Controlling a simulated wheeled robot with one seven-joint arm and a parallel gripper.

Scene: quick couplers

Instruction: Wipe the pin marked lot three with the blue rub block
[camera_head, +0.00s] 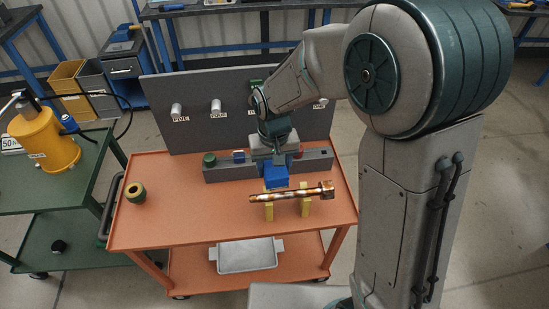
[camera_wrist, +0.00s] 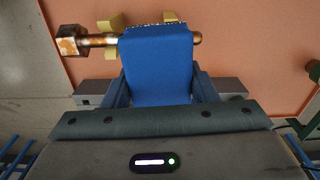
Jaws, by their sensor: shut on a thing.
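My gripper (camera_head: 275,163) is shut on the blue rub block (camera_head: 277,177), pointing down over the orange cart. The block (camera_wrist: 157,65) fills the middle of the wrist view between my fingers. A brown, stained metal pin (camera_head: 287,196) with a thick head at its right end lies across two yellow supports (camera_head: 305,207). In the wrist view the block covers the middle of this pin (camera_wrist: 103,41). The block is close to the pin; I cannot tell whether they touch. No lot mark is readable on the pin.
A grey rack (camera_head: 217,174) with several small parts stands behind the pin. A grey panel (camera_head: 195,135) carries white pegs labelled FIVE (camera_head: 177,110) and FOUR (camera_head: 216,106); my arm hides part of it. A round part (camera_head: 135,193) sits at left. The cart's front left is clear.

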